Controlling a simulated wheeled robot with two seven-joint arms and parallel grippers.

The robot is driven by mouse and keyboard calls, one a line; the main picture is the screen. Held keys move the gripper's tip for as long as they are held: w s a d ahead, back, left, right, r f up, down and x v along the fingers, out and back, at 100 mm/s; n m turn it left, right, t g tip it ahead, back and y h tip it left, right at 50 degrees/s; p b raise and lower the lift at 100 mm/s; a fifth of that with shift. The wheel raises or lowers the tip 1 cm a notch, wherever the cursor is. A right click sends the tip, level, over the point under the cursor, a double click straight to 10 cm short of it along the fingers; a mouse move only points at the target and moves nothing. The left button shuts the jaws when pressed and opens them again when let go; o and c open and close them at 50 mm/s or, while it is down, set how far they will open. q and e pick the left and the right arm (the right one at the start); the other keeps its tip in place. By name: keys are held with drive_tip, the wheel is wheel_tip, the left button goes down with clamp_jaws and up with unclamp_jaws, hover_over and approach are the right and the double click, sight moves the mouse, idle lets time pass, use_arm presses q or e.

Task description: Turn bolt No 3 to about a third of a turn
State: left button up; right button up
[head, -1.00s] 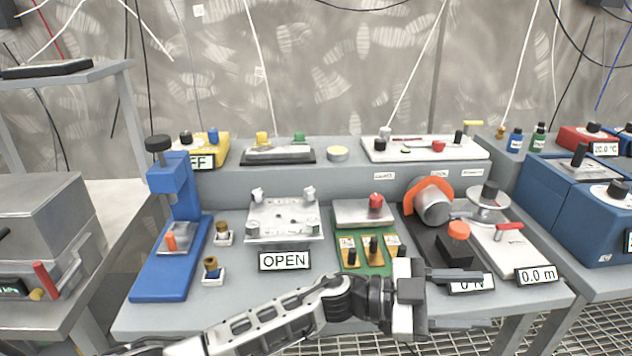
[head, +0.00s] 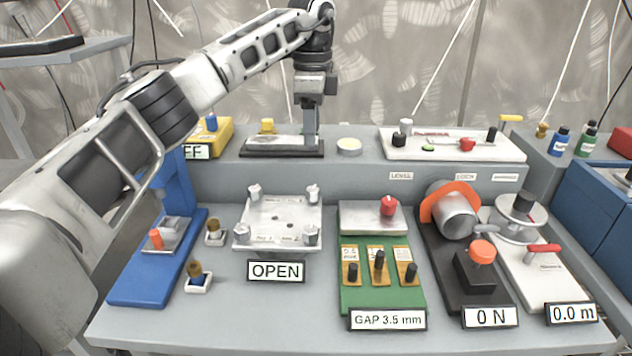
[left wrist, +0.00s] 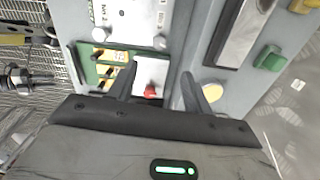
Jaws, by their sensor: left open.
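The white plate (head: 278,217) with a bolt at each corner lies on the bench behind the OPEN sign (head: 276,271). Its bolts are at back left (head: 254,192), back right (head: 313,192), front left (head: 242,234) and front right (head: 310,235). The small labels are too blurred to tell which is No 3. My left gripper (head: 311,138) points down behind the plate, by the raised shelf, apart from the bolts. In the left wrist view its fingers (left wrist: 158,88) are open and empty, and part of the plate (left wrist: 130,20) shows at the top. My right gripper is not in view.
The green board (head: 381,282) with several knobs and a red knob (head: 388,206) stand right of the plate. A blue press (head: 160,262) and two small holders stand left. A black tray (head: 282,148) and cream disc (head: 349,145) lie on the shelf near my gripper.

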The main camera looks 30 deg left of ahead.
sight(313, 189)
use_arm(q)
wheel_tip(313, 189, down, 14)
drive_tip(key=shift+r, duration=0.25)
drive_tip(key=shift+d, duration=0.1)
drive_tip(key=shift+c, duration=0.3)
drive_tip(key=c, duration=0.9)
